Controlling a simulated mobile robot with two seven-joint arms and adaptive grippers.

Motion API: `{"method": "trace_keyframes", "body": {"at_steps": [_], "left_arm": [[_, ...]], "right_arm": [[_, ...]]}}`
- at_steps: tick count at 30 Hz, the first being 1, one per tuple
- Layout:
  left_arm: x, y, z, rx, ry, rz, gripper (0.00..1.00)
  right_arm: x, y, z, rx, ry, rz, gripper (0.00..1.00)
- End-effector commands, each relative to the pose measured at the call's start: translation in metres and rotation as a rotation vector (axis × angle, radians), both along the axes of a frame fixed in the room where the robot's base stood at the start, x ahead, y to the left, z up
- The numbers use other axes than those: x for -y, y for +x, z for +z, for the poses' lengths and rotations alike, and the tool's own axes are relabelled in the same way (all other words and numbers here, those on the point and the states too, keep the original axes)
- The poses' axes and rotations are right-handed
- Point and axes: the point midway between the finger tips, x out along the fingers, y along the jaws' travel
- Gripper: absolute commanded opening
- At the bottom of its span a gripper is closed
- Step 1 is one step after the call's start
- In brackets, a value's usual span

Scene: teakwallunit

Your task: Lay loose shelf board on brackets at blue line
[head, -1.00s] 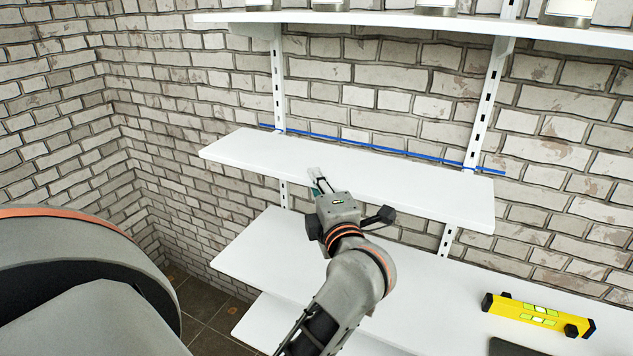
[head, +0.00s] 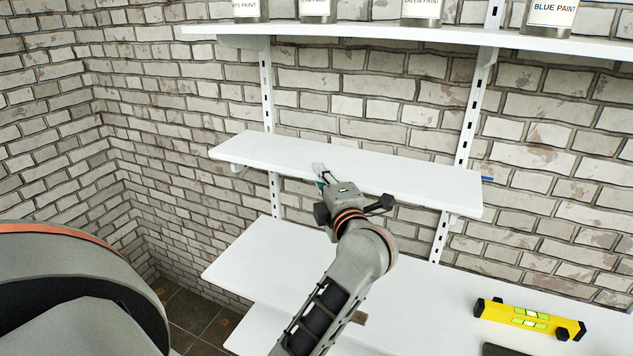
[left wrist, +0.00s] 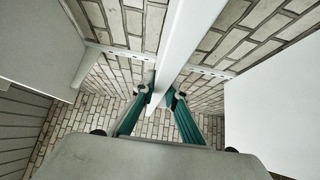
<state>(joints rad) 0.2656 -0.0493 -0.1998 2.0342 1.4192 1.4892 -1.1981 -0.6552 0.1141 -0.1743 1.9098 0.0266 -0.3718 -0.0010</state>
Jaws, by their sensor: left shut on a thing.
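The white loose shelf board (head: 410,186) spans the two slotted wall rails, roughly level, with its back edge close to the wall. My left gripper (head: 321,178) is shut on its front edge near the middle. In the left wrist view the board (left wrist: 187,35) runs between the two teal fingers (left wrist: 163,97). Small white bracket ends (head: 237,168) show under the board's left part and near its right rail (head: 447,217). I cannot tell whether the board touches them. Only the right end of the blue line (head: 487,179) shows; the board hides the rest. My right gripper is out of view.
An upper shelf (head: 400,40) carries several paint tins (head: 420,10). Below is a wide white shelf (head: 260,265) with a yellow spirit level (head: 530,319) at right. A small brown object (head: 359,317) shows beside my arm. The brick corner at left is clear.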

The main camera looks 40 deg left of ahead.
Motion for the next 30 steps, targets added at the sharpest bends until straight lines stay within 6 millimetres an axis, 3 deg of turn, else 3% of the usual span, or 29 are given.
{"method": "trace_keyframes", "body": {"at_steps": [15, 21, 30], "left_arm": [[-0.01, 0.039, 0.002, 0.005, 0.004, 0.001, 0.0], [-0.01, 0.038, -0.013, 0.005, 0.004, 0.001, 0.0], [-0.01, 0.038, -0.019, 0.006, 0.005, 0.0, 0.0]], "right_arm": [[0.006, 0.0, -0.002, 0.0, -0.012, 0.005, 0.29], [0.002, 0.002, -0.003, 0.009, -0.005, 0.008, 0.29], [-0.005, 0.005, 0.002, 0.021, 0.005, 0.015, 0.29]]}}
